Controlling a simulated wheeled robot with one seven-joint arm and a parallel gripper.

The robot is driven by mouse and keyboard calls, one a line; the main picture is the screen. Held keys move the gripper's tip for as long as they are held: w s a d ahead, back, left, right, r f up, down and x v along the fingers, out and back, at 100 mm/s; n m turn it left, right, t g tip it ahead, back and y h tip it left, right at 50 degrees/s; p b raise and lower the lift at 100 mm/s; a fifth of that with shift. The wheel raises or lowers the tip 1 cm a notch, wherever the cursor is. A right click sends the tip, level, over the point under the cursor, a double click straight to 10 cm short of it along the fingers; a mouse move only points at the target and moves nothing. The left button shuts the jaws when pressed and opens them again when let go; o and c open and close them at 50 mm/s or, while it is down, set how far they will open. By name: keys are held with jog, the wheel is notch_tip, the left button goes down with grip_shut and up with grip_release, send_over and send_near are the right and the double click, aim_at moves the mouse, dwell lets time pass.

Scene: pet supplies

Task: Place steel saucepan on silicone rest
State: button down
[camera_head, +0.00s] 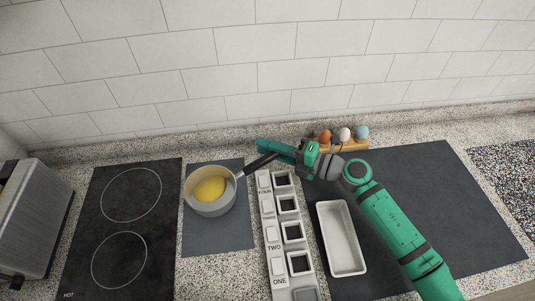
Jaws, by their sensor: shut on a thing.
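The steel saucepan (194,203) is upright with a yellow rounded thing (210,189) inside it. Its dark handle (258,164) points up and right to my gripper (279,153), which is shut on the handle near its end. The pan is over the upper part of a flat dark grey mat (219,238), which looks like the silicone rest. The pan's left edge is near the mat's left edge. I cannot tell whether the pan's base touches the mat.
A black hob (124,225) with two ring markings and a "HOT" label lies left of the mat; a metal appliance (38,215) stands beyond it. A labelled compartment strip (273,250) is to the right, then a white tray (341,237). Eggs (344,134) sit in a wooden holder behind.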

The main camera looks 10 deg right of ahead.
jog(key=shift+w+f, duration=0.3)
jog(key=shift+w, duration=0.05)
jog(key=shift+f, duration=1.55)
jog(key=c, duration=1.8)
grip_release()
jog(key=shift+f, duration=0.15)
jog(key=v, duration=1.2)
jog(key=shift+a, duration=0.1)
